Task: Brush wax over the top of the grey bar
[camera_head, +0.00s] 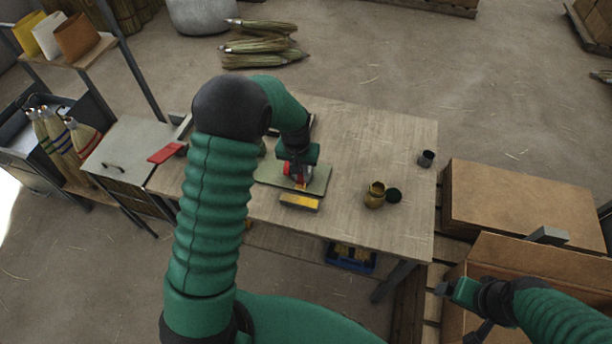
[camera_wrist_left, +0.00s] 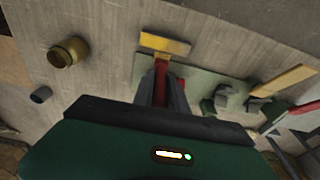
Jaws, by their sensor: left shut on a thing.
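The bar (camera_head: 299,202) lies on the table at the front edge of a flat green mat. It has a grey side and a yellow top. In the left wrist view the bar (camera_wrist_left: 166,43) shows just beyond my fingertips. My left gripper (camera_head: 298,178) is over the mat, just behind the bar. It is shut on a red-handled brush (camera_wrist_left: 161,75); its bristles are hard to make out, and I cannot tell whether they touch the bar. An open gold pot (camera_head: 375,196) stands to the right. My right gripper (camera_head: 446,289) is at the lower right, away from the table, its jaws unclear.
The green mat (camera_head: 319,184) lies on the wooden table (camera_head: 345,135). Cardboard boxes (camera_head: 520,205) are at the right. The table's back right is clear.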

